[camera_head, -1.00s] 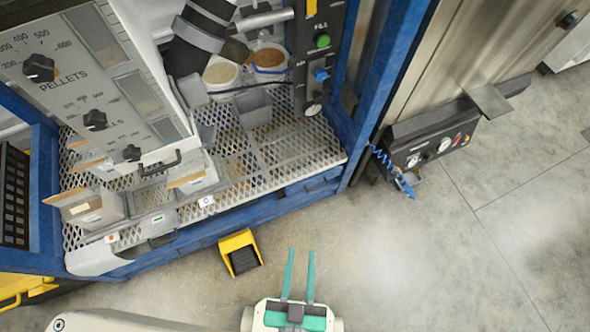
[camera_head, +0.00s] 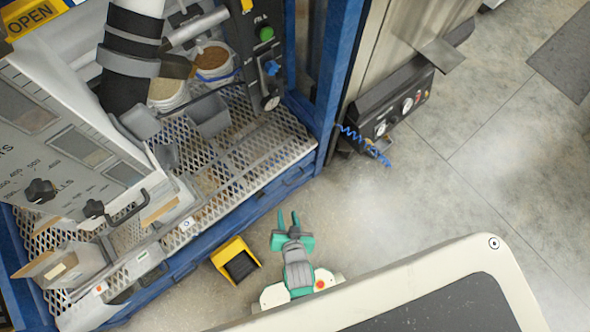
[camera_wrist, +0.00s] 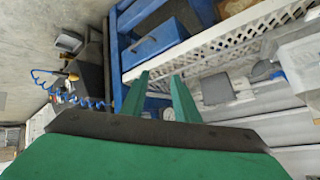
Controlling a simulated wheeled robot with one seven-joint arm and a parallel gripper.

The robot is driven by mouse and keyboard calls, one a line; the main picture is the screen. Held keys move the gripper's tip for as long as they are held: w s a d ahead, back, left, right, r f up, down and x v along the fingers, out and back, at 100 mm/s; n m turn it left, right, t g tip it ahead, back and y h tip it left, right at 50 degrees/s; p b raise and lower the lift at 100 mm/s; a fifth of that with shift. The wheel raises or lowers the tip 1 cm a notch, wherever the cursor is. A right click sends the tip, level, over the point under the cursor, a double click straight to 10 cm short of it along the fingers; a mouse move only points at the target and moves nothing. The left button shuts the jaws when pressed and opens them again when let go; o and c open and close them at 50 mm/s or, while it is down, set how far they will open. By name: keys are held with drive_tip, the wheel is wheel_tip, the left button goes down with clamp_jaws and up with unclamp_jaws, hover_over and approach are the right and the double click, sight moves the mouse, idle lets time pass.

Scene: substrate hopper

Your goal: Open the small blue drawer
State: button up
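My gripper (camera_head: 288,215) has two teal fingers, spread apart with nothing between them. It is over the floor, just in front of the blue bench frame (camera_head: 205,252). In the head view, a short blue front with a dark handle (camera_head: 293,177), which looks like the small blue drawer, sits under the right end of the mesh top, beyond my fingertips. A blue drawer-like box (camera_wrist: 152,44) with a small dark handle shows above the fingers there. No contact shows, and I cannot tell how far it is open.
A yellow pedal box (camera_head: 233,262) stands on the floor left of my gripper. The mesh bench top (camera_head: 250,160) carries bins and buckets. A dark control box (camera_head: 395,110) with a coiled blue hose (camera_head: 365,145) is at the right. The floor to the right is clear.

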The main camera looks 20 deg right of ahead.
drive_tip(key=w+d+f+m+g, duration=0.3)
drive_tip(key=w+d+f+m, duration=0.15)
drive_tip(key=w+f, duration=0.4)
drive_tip(key=m+g+y, duration=0.2)
drive_tip(key=m+g, duration=0.2)
drive_tip(key=g, duration=0.1)
approach(294, 181)
drive_tip(key=shift+n, duration=0.25)
drive_tip(key=f, duration=0.5)
drive_tip(key=w+f, duration=0.1)
drive_tip(key=f, duration=0.1)
drive_tip(key=shift+a+f, duration=0.1)
drive_tip(key=shift+f, duration=0.05)
clamp_jaws()
